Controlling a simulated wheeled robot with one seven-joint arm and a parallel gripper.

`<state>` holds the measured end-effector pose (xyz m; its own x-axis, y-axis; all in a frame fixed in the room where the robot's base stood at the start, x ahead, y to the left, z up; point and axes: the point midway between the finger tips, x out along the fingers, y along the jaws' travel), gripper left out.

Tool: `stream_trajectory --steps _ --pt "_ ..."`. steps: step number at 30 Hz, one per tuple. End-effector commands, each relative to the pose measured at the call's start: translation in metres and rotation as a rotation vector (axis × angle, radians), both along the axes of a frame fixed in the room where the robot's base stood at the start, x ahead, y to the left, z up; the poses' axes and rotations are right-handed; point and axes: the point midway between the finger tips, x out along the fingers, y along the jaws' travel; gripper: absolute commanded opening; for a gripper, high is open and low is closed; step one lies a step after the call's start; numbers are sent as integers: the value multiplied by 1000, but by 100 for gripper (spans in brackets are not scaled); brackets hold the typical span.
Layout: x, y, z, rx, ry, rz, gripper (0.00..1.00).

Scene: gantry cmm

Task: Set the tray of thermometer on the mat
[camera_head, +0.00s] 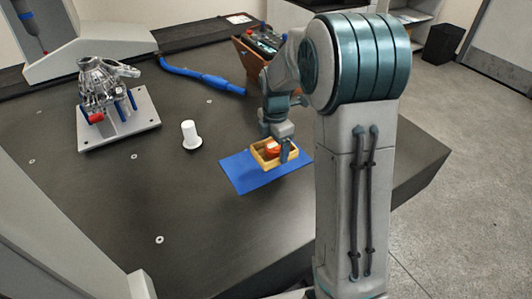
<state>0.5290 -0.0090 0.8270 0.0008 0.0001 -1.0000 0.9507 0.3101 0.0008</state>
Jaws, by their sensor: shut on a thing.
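A small yellow-tan tray (262,161) with a red-orange thing (271,149) in it is over the right part of the blue mat (243,177). The mat lies flat on the dark table. My gripper (285,155) points down at the tray's right side and is shut on the tray. Its fingers partly hide the tray's right end. I cannot tell whether the tray touches the mat or is held just above it. The red-orange thing is too small to make out clearly.
A metal part on a grey fixture plate (118,119) is at the left. A blue hose-like tool (205,78) and a brown box (258,58) lie behind. The table front is clear.

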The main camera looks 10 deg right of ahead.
Motion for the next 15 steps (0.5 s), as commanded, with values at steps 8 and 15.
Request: stream_trajectory --steps 8,15 --pt "41 14 -26 0 0 1 58" --pt "48 16 -37 0 1 -1 58"
